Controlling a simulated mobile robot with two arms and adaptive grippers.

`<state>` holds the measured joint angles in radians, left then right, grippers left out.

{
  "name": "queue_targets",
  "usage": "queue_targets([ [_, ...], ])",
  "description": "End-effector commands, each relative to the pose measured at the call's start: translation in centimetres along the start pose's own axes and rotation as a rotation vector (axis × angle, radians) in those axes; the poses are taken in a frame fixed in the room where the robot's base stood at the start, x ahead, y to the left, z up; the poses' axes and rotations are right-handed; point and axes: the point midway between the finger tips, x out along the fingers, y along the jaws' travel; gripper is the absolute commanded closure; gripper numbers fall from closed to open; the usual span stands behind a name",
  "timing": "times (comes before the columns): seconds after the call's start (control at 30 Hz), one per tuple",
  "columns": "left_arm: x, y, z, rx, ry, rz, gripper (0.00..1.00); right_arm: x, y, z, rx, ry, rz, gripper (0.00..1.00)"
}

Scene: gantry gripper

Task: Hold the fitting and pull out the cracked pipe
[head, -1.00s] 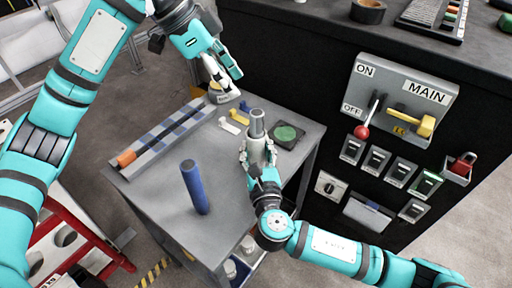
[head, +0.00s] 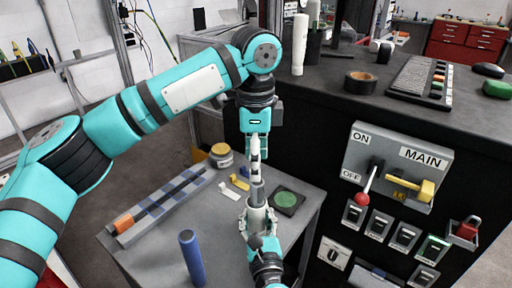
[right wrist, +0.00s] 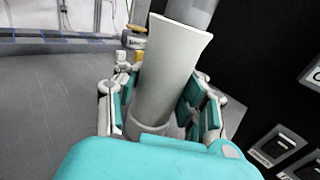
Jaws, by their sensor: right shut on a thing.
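A pale fitting (right wrist: 163,80) stands upright between the fingers of my right gripper (head: 258,218), which is shut on it at the small grey bench. The grey pipe (head: 257,190) rises from the fitting's top; its upper part also shows in the right wrist view (right wrist: 192,12). I cannot make out a crack. My left gripper (head: 255,157) points straight down over the pipe, its fingers seen edge-on and overlapping the pipe's upper end. Whether they are open, or touch the pipe, I cannot tell. A blue pipe (head: 191,258) stands upright on the bench, left of the fitting.
The grey bench (head: 150,252) also bears a long rail (head: 165,200), yellow pieces (head: 239,182), a green round pad (head: 285,199) and a tape-like jar (head: 221,155). A black cabinet with a MAIN switch panel (head: 390,165) stands close on the right.

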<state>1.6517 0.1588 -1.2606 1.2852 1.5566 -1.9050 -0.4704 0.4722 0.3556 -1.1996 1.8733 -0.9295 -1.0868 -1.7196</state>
Motion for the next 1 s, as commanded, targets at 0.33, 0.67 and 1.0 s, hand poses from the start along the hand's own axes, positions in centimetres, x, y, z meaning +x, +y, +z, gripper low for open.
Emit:
queue_targets([
  [0.33,6.5,0.0,0.0,0.000,0.000,0.001,0.43,0.0,0.1,0.0,0.000,0.001,0.001,0.97],
  [0.67,8.8,0.0,-0.1,0.000,0.003,-0.001,0.43,0.0,0.1,0.0,0.000,0.001,0.001,0.97],
  [1.0,8.8,0.0,0.0,0.000,0.002,-0.001,0.57,0.0,0.1,-0.1,0.000,0.001,0.001,0.97],
])
